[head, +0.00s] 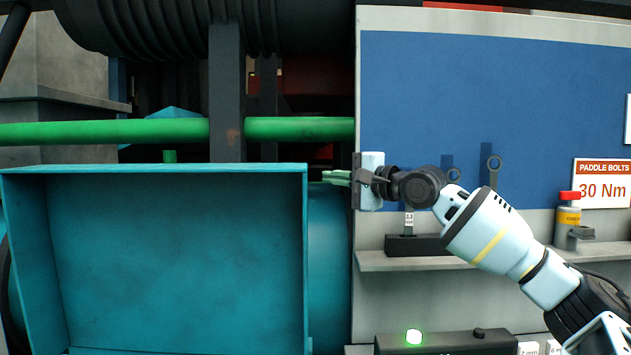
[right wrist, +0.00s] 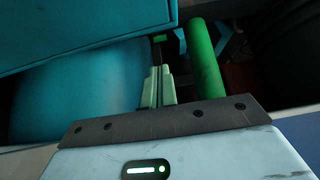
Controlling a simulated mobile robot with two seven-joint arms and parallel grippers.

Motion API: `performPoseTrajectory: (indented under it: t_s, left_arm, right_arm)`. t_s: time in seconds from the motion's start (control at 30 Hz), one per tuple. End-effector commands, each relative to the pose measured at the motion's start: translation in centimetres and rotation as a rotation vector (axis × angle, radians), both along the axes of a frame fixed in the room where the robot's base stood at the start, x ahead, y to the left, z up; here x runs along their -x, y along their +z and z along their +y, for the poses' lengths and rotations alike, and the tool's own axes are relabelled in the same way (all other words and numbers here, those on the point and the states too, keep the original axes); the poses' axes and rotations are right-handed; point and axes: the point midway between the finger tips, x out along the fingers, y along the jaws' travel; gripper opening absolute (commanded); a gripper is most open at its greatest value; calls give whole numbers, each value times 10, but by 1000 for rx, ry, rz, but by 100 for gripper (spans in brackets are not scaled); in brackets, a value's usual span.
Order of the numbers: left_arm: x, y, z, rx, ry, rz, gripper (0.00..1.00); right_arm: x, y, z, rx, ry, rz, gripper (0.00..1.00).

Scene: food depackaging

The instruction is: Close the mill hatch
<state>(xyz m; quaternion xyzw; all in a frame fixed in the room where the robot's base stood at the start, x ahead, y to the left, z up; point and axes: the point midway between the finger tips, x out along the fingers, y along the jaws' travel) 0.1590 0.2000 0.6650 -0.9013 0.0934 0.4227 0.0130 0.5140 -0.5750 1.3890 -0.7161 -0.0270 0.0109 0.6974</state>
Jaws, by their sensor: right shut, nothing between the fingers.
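A large teal panel with a raised rim (head: 180,265), which looks like the mill hatch, fills the lower left of the head view. Its lower edge is cut off or barely in frame, and I cannot tell how far open it is. Behind it is a rounded teal body (head: 330,260). My right gripper (head: 326,177) is shut and empty, pointing left just beside the panel's upper right corner. In the right wrist view, its pale green fingers (right wrist: 157,78) are together, close to the teal panel's edge (right wrist: 90,30); contact is not clear. My left gripper is not in view.
A green horizontal bar (head: 300,129) runs behind and above the panel, crossed by a dark upright post (head: 227,90). A ribbed dark hose (head: 160,25) is above.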

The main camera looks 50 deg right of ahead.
Motion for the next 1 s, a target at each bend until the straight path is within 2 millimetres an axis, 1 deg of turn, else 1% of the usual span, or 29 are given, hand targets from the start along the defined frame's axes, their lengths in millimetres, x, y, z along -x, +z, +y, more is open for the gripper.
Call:
performPoseTrajectory:
  t_s: [0.03, 0.43, 0.5, 0.6, 0.87, 1.0]
  left_arm:
    - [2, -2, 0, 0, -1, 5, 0]
    - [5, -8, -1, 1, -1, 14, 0]
    - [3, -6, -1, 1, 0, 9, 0]
    - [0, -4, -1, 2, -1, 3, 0]
    - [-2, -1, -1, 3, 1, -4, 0]
    - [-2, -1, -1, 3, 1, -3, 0]
  right_arm:
    - [-7, -3, 0, 4, -2, 9, 0]
    - [-53, -1, 3, 3, -1, 6, 0]
    - [-44, 1, 9, 1, 4, -1, 0]
    - [-38, 2, 15, 0, 4, -3, 0]
    - [-26, 0, 29, 0, 3, -1, 0]
    - [-23, 0, 32, 0, 1, -1, 0]
